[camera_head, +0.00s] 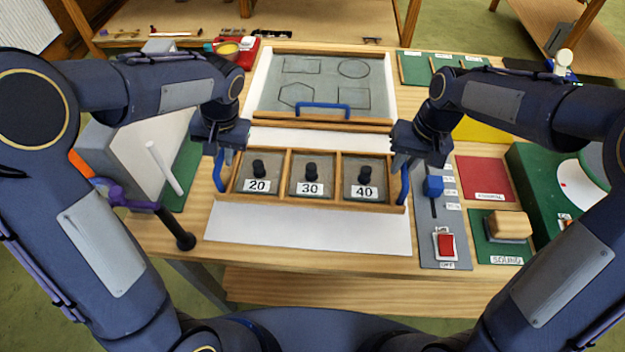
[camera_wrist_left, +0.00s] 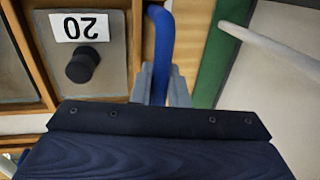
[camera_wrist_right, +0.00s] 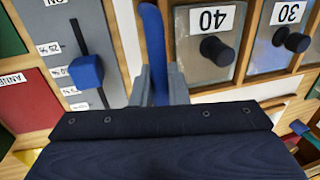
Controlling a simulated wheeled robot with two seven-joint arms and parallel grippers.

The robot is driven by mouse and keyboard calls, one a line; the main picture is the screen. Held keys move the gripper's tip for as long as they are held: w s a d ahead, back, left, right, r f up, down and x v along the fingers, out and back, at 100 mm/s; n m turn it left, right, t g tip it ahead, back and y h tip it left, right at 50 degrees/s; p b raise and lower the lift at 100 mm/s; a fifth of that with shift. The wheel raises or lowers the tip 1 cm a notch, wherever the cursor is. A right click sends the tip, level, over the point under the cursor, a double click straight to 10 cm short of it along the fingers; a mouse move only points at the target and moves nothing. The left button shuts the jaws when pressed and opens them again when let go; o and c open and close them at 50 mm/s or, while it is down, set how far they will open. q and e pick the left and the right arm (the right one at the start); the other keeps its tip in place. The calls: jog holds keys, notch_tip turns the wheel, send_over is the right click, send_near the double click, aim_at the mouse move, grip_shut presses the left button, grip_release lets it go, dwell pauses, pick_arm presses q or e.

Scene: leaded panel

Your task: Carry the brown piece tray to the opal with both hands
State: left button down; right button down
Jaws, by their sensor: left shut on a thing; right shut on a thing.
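The brown piece tray (camera_head: 318,203) is a wooden tray with three compartments marked 20, 30 and 40, each holding a dark knob. It sits level at the middle of the bench. My left gripper (camera_head: 221,152) is shut on the blue handle at its left end; the left wrist view shows this handle (camera_wrist_left: 160,45) between the fingers. My right gripper (camera_head: 404,162) is shut on the right blue handle, also in the right wrist view (camera_wrist_right: 153,50). Whether the tray is lifted I cannot tell. No label I can read says opal.
A grey board with drawn shapes (camera_head: 325,85) and a blue handle lies behind the tray. White sheet (camera_head: 310,232) is bare in front. A slider panel with a red switch (camera_head: 446,244), a red pad (camera_head: 483,178) and a sound block (camera_head: 508,225) stand right. A white rod (camera_head: 165,168) stands left.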

aim_at(228, 171)
pick_arm(q)
jog(key=shift+f, duration=0.1)
pick_arm(e)
jog(key=shift+f, duration=0.1)
